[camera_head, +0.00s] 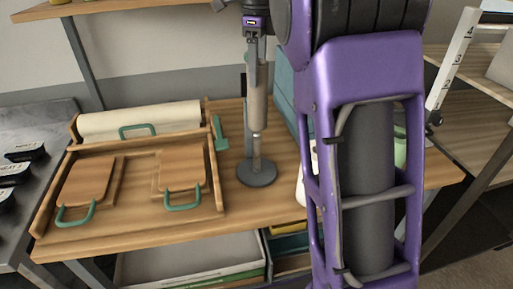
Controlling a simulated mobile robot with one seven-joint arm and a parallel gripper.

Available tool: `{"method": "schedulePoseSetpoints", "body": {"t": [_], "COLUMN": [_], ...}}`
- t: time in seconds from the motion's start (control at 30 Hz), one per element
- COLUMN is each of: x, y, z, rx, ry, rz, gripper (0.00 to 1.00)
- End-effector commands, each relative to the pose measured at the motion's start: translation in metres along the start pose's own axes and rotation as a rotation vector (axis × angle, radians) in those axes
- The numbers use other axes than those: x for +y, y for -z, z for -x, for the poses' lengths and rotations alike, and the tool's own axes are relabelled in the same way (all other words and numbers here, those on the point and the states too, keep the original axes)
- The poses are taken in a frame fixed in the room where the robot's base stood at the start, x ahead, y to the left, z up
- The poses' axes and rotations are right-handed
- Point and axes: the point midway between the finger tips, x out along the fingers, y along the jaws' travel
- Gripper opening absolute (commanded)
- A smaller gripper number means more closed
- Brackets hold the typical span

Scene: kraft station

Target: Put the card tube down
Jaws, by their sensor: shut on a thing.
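My gripper (254,72) points down over the middle of the wooden table, shut on the card tube (258,108). The tube is beige and upright. It stands in line with the slim post (257,150) of a stand with a round dark grey base (257,175). The post shows below the tube's lower end. I cannot tell whether the tube is around the post or in front of it. The gripper's fingers partly hide the tube's upper part.
A wooden tray (132,220) with a pale roll (140,120) and two green-handled lids lies left of the stand. A green tool (219,132) lies between them. A teal box (284,88) stands behind right. My purple arm hides much of the table's right side.

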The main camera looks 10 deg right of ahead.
Motion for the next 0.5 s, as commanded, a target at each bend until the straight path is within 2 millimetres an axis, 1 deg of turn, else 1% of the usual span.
{"method": "schedulePoseSetpoints", "body": {"t": [0.27,0.33,0.43,0.5], "x": [0.0,0.003,0.015,0.03], "y": [0.0,-0.001,-0.003,-0.005], "z": [0.001,-0.001,-0.009,-0.017], "rx": [0.0,-0.001,-0.006,-0.01], "ry": [0.0,-0.001,-0.004,-0.008], "rz": [0.0,-0.002,-0.011,-0.022], "gripper": [0.3,0.3,0.3,0.3]}}
